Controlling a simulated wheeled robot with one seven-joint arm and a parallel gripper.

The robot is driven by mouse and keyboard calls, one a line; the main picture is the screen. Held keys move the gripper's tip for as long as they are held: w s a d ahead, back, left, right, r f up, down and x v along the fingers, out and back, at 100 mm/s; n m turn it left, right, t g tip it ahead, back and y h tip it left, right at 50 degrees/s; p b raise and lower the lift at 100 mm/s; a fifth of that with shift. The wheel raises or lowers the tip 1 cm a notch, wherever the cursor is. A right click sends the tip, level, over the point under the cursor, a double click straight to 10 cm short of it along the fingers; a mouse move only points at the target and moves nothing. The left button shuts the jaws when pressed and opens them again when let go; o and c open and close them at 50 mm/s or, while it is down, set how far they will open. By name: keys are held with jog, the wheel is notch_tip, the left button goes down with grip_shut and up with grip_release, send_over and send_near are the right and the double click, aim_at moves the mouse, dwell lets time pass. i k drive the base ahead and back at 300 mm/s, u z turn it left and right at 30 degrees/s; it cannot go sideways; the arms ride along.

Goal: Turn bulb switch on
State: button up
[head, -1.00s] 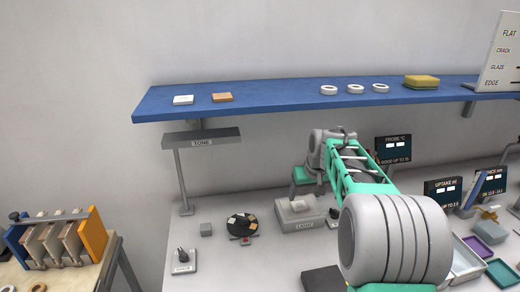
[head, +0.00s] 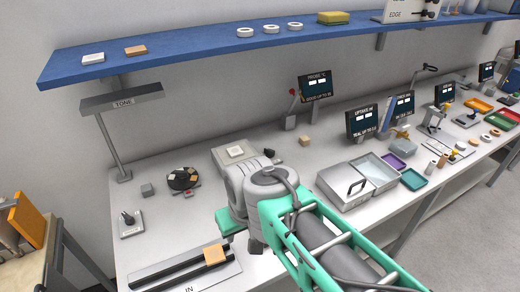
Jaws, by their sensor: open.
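A small grey plate with a dark upright toggle lever (head: 128,221) lies at the left of the bench; its label is too small to read, so I cannot tell whether it is the bulb switch. A light-grey box with a white square on top (head: 235,153) sits at the bench's middle back, partly behind my wrist. My gripper (head: 230,222) shows as a teal part below the wrist, over the bench and right of the toggle. It is open; its fingertips are hard to make out.
A dark disc with small chips (head: 183,179) and a grey cube (head: 147,190) lie near the toggle. A black-railed fixture with an orange block (head: 214,255) lies in front. A blue shelf (head: 190,62) overhangs the back. A lidded metal box (head: 343,187) stands right.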

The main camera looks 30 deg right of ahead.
aim_at(270, 154)
jog(key=k, duration=1.2)
jog(key=z, duration=0.35)
jog(key=i, duration=0.85)
jog(key=u, duration=0.75)
jog(key=i, duration=0.25)
jog(key=z, duration=1)
